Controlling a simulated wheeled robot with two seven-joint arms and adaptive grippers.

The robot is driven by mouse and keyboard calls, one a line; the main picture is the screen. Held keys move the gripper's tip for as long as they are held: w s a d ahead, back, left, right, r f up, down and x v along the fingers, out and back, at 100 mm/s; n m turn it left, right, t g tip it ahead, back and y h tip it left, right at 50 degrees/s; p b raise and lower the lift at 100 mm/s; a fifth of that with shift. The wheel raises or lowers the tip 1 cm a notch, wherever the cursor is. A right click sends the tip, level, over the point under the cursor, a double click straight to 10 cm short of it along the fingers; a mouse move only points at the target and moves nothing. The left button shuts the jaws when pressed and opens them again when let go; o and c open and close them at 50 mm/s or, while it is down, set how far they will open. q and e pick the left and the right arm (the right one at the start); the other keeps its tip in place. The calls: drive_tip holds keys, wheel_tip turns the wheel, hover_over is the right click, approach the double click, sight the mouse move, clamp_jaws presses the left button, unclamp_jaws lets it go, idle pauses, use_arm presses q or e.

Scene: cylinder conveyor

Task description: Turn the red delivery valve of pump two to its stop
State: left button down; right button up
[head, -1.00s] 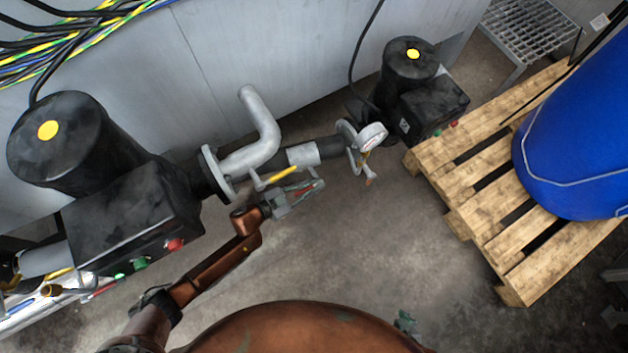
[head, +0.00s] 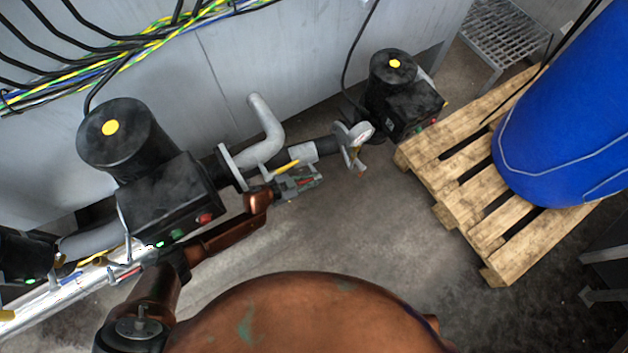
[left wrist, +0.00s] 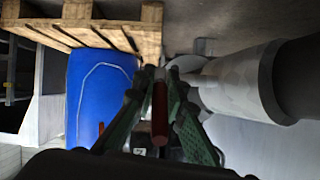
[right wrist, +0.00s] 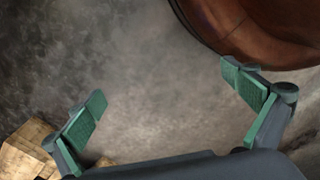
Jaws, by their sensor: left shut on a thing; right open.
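A red valve lever (left wrist: 160,112) shows in the left wrist view as a bar between the green fingers of my left gripper (left wrist: 160,80), which is shut on it. In the head view my left gripper (head: 306,182) is just below the grey pipe and a yellow handle (head: 287,167); there its fingers mostly hide the red lever. The valve body and the stop cannot be made out. My right gripper (right wrist: 170,95) is open and empty over bare floor, and is out of the head view.
A large black pump (head: 165,190) stands left and a smaller one (head: 400,95) at the back. A wooden pallet (head: 465,215) with a blue drum (head: 560,120) stands right. The middle floor is clear.

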use_arm(q)
drive_tip(key=shift+r, duration=0.15)
use_arm(e)
drive_tip(key=shift+s+d+f, duration=0.1)
drive_tip(key=shift+s+f, duration=0.05)
drive_tip(key=shift+f, duration=0.3)
drive_tip(key=shift+s+d+f, duration=0.1)
drive_tip(key=shift+f, duration=0.35)
use_arm(q)
drive_tip(key=c, duration=2)
unclamp_jaws()
drive_tip(key=shift+o, duration=0.2)
drive_tip(key=shift+a, duration=0.1)
